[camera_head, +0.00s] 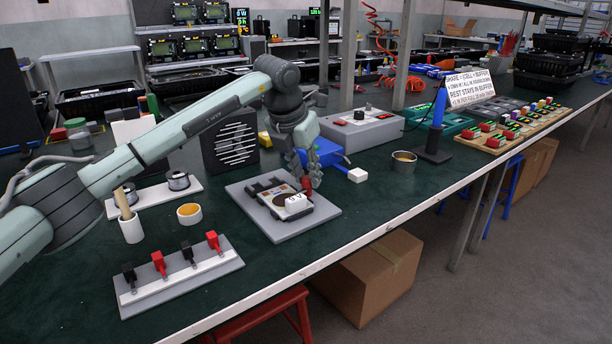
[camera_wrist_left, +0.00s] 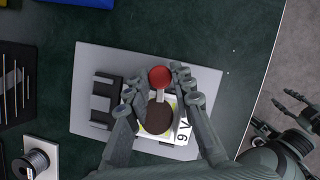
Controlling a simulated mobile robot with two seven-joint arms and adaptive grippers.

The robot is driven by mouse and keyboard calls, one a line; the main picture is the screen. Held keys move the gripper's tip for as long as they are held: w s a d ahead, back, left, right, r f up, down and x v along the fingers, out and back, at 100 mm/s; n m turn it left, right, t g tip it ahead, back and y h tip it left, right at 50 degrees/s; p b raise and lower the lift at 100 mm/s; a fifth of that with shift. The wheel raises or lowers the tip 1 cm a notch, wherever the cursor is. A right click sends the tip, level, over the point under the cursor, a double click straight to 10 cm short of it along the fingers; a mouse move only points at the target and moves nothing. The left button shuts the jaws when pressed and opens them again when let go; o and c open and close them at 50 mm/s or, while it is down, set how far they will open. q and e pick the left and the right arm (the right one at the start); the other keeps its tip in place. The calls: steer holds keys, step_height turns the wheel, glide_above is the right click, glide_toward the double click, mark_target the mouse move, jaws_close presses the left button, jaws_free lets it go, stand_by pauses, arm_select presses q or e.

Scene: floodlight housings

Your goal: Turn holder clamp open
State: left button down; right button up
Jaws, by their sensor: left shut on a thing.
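The holder (camera_head: 290,205) sits on a grey base plate (camera_head: 266,224) on the green bench mat. It has a dark round pad, a white "9 V" label and black blocks at one side. The clamp shows as a red knob (camera_head: 306,184) on a pale lever; in the left wrist view the red knob (camera_wrist_left: 159,76) is above the dark pad (camera_wrist_left: 158,116). My left gripper (camera_head: 309,176) is down at the holder, its fingers shut on the red knob from both sides. My right gripper (camera_wrist_left: 290,104) hangs over the floor beyond the bench edge, fingers apart and empty.
A strip with red and black clips (camera_head: 180,275) lies in front. A white cup (camera_head: 131,228), a yellow-lined ring (camera_head: 190,213) and spools stand left. A black grille box (camera_head: 230,145) and a grey box (camera_head: 362,130) stand behind.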

arm_select(q)
steer(key=n+y+b, duration=0.1)
steer(key=n, duration=0.1)
steer(key=n+b, duration=0.1)
steer(key=n, duration=0.1)
steer(key=n+y+b, duration=0.1)
steer(key=n, duration=0.2)
steer(key=shift+d+t+y, duration=0.25)
steer(key=shift+t+y, duration=0.05)
steer(key=shift+t, duration=0.1)
steer(key=n+y+b, duration=0.1)
steer(key=n, duration=0.2)
steer(key=shift+d+n, duration=0.1)
steer(key=shift+n, duration=0.3)
steer(key=shift+n+g+y, duration=0.3)
steer(key=shift+n+y, duration=0.1)
steer(key=shift+n, duration=0.1)
steer(key=shift+n+y, duration=0.3)
steer(key=shift+n, duration=0.5)
steer(key=shift+d+n+g, duration=0.1)
steer(key=shift+n+g, duration=0.3)
steer(key=shift+n, duration=0.5)
steer(key=shift+w+n+y, duration=0.1)
steer(key=shift+n+y, duration=0.3)
steer(key=shift+n, duration=0.2)
arm_select(e)
step_height(320, 180, up, 8)
steer(key=w+a+t, duration=0.1)
steer(key=a+t, duration=0.1)
steer(key=shift+w+r, duration=0.25)
